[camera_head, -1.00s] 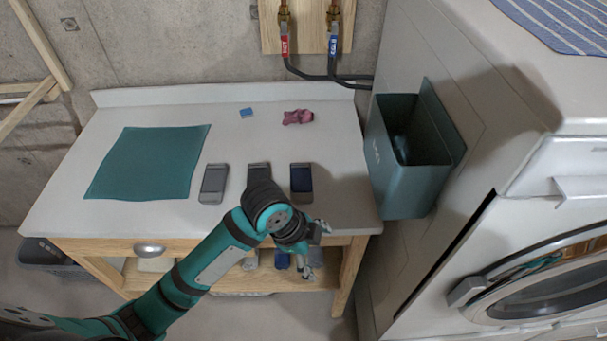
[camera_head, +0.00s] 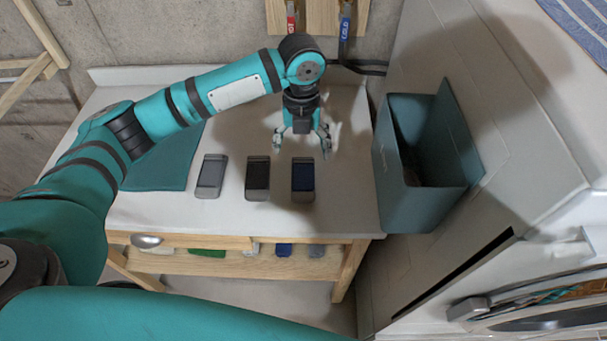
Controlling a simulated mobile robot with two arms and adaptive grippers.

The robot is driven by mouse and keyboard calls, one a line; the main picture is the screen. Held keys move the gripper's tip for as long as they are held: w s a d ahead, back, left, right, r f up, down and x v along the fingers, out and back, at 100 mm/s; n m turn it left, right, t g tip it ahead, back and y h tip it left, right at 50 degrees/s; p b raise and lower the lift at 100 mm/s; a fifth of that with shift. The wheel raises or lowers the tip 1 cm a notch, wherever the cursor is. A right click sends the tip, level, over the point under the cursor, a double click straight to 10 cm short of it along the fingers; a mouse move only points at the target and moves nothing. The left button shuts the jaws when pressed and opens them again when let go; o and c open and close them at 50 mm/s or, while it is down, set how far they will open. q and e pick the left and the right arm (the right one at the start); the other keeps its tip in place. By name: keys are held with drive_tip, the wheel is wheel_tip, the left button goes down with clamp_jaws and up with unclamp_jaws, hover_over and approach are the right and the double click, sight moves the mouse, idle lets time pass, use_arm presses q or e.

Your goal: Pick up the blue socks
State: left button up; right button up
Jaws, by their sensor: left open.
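A flat, dark blue folded item with grey ends (camera_head: 302,182), which seems to be the blue socks, lies on the white tabletop (camera_head: 345,205), the rightmost of three similar items in a row. My left gripper (camera_head: 302,149) points down with its two fingers spread, empty. In the picture it is just beyond the far end of the blue item, apart from it; its exact height is unclear. My right gripper is not in view.
A black item (camera_head: 258,178) and a grey item (camera_head: 211,176) lie to the left. A teal mat (camera_head: 160,170) is partly behind my arm. Several things sit on the lower shelf (camera_head: 220,265).

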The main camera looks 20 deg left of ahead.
use_arm(q)
drive_tip(key=p, duration=0.1)
hover_over(303, 176)
wheel_tip(303, 176, down, 6)
drive_tip(key=shift+s+a+r, duration=0.1)
drive_tip(key=shift+f, duration=0.3)
wheel_tip(303, 176, down, 4)
drive_tip(key=shift+p, duration=1)
drive_tip(key=shift+f, duration=0.65)
drive_tip(key=c, duration=1.3)
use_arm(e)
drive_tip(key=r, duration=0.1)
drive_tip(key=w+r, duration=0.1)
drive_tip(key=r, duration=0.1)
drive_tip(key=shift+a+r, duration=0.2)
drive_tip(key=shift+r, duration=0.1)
